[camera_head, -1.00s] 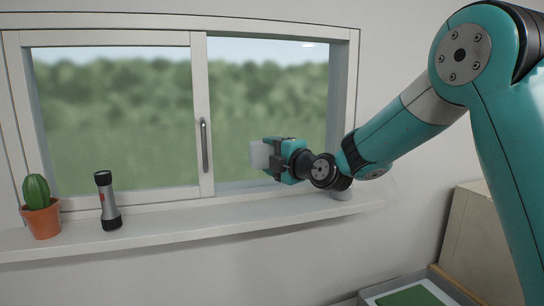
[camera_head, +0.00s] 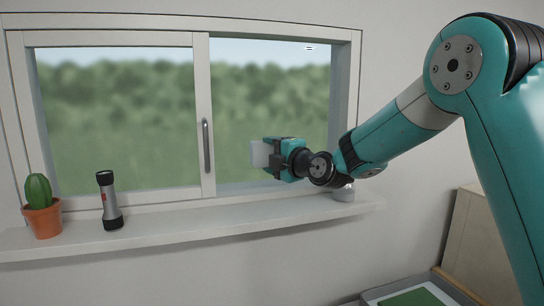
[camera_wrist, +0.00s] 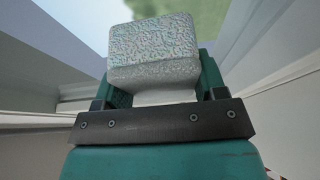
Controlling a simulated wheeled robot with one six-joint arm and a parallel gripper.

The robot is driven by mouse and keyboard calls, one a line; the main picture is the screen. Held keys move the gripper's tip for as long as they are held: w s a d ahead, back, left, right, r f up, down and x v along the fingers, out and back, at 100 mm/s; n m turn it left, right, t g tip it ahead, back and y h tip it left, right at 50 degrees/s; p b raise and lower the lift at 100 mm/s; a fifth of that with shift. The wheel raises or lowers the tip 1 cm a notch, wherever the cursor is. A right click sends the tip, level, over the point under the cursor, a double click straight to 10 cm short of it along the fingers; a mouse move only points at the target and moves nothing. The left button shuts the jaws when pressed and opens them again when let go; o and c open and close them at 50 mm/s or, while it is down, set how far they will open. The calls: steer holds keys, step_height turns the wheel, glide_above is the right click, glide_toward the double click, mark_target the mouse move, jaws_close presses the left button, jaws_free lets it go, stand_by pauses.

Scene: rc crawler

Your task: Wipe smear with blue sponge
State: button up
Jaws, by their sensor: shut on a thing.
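My gripper (camera_head: 272,157) is in front of the right part of the window, above the sill, pointing left. It is shut on a pale block with bluish-grey speckles, which looks like the sponge (camera_head: 258,154); it looks more whitish than blue. The wrist view shows the sponge (camera_wrist: 153,45) held between the teal fingers. I cannot tell whether the sponge touches the glass. No clear smear shows; a small white mark (camera_head: 309,47) is high on the right pane, and I cannot tell whether it is a smear or a reflection.
A potted cactus (camera_head: 41,205) and a flashlight (camera_head: 109,202) stand on the left of the sill (camera_head: 190,230). A handle (camera_head: 206,146) is on the middle frame. The middle of the sill is clear.

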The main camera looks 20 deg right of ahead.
steer(key=d+b, duration=0.2)
steer(key=shift+f+b, duration=0.2)
steer(key=shift+b, duration=0.1)
steer(key=shift+s+d+b, duration=0.1)
steer(key=shift+d+b, duration=0.5)
steer(key=shift+b, duration=0.05)
steer(key=shift+d+r, duration=0.15)
steer(key=shift+d, duration=0.1)
steer(key=shift+d+b, duration=0.95)
steer(key=shift+b, duration=0.3)
steer(key=shift+d+b, duration=0.65)
steer(key=shift+d, duration=0.25)
steer(key=d+b, duration=0.2)
steer(key=shift+d+b, duration=0.3)
steer(key=shift+d, duration=0.5)
steer(key=shift+b, duration=0.5)
